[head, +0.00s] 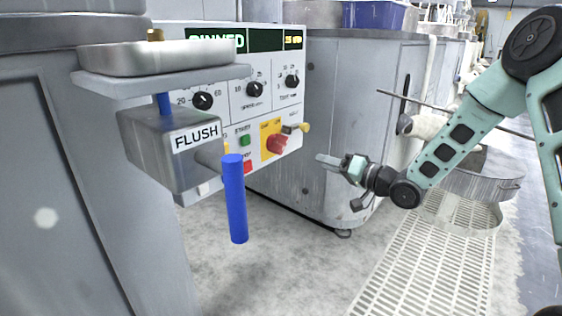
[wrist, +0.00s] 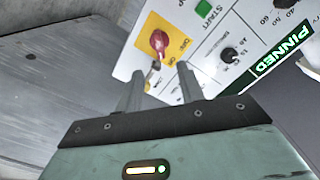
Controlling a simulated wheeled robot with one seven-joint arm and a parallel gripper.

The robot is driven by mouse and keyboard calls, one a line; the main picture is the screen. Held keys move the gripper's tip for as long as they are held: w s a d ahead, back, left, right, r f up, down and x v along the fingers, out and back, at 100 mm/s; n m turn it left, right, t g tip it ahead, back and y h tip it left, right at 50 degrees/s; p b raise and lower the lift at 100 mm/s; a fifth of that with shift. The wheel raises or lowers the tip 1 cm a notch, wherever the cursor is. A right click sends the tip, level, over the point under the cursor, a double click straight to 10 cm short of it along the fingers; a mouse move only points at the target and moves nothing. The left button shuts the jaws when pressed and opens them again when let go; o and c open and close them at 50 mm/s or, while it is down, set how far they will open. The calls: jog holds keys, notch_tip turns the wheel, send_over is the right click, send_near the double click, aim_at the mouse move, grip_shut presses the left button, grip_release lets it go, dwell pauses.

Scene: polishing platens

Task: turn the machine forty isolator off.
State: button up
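The isolator is a red rotary knob (head: 277,144) on a yellow plate on the white control panel. It also shows in the wrist view (wrist: 159,41), beyond my fingertips, with ON/OFF lettering around it too small to read surely. A brass-coloured piece (head: 304,127) sticks out beside the plate; its kind is unclear. My gripper (head: 326,160) is to the right of the panel in the head view, apart from the knob. In the wrist view my two fingers (wrist: 161,82) stand apart with nothing held between them.
A grey FLUSH box (head: 172,150) with a hanging blue lever (head: 235,200) stands left of the isolator. Green START (head: 245,141) and red (head: 247,167) buttons sit beside it. A grey cabinet (head: 345,90) stands behind. Floor grating (head: 420,265) lies at right.

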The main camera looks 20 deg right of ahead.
aim_at(284, 149)
jog(key=b+x, duration=0.3)
jog(key=x, duration=0.5)
jog(key=b+x, duration=0.3)
jog(key=x, duration=0.6)
jog(key=shift+w+d+r+b, duration=0.1)
jog(key=shift+w+d+b, duration=0.1)
jog(key=shift+w+b, duration=0.15)
grip_shut()
